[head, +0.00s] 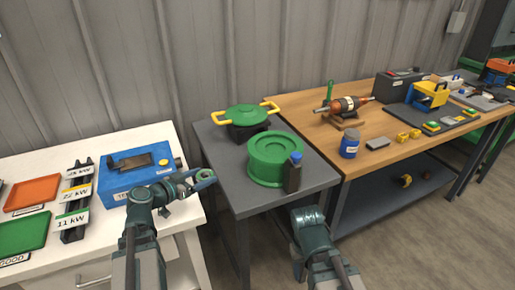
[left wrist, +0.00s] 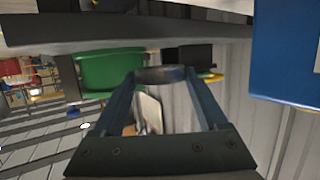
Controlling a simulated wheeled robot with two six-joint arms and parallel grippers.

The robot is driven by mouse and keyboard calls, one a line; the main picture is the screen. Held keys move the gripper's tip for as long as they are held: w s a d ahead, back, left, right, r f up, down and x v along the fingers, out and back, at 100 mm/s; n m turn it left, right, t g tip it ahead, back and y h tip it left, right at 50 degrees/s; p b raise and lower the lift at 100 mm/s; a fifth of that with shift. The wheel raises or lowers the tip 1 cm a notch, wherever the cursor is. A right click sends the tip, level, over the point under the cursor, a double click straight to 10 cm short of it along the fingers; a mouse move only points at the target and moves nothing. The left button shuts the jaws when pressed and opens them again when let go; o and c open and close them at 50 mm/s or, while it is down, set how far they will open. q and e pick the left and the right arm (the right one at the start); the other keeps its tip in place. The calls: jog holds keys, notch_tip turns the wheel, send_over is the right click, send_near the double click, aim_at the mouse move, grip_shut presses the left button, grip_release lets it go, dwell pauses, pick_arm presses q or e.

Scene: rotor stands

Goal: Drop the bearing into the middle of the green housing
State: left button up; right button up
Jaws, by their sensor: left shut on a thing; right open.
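My left gripper (head: 203,177) is shut on the bearing (left wrist: 160,74), a dark ring between its fingertips in the left wrist view. In the head view it holds the ring in the air right of the blue box, short of the grey table. On that table a green round piece with two yellow handles (head: 246,115) sits on a black stand. In front of it stands a wide green drum (head: 272,167), which also shows in the left wrist view (left wrist: 108,72). I cannot tell which of these is the green housing. My right arm shows at the bottom; its fingertips do not.
A black bottle with a blue cap (head: 293,174) stands against the drum's front right. The blue box (head: 140,176) and trays are on the white table. A gap separates the white and grey tables.

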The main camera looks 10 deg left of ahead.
pick_arm(q)
send_over(238, 161)
jog(key=shift+s+a, duration=0.25)
jog(key=shift+s, duration=0.15)
jog(key=shift+w+d, duration=0.25)
jog(key=shift+w, duration=0.25)
notch_tip(238, 161, down, 4)
jog(key=b, duration=0.3)
jog(key=shift+s+r, duration=0.1)
jog(key=shift+r, duration=0.1)
jog(key=shift+f+b, duration=0.1)
jog(key=shift+b, duration=0.3)
jog(key=o, duration=1.3)
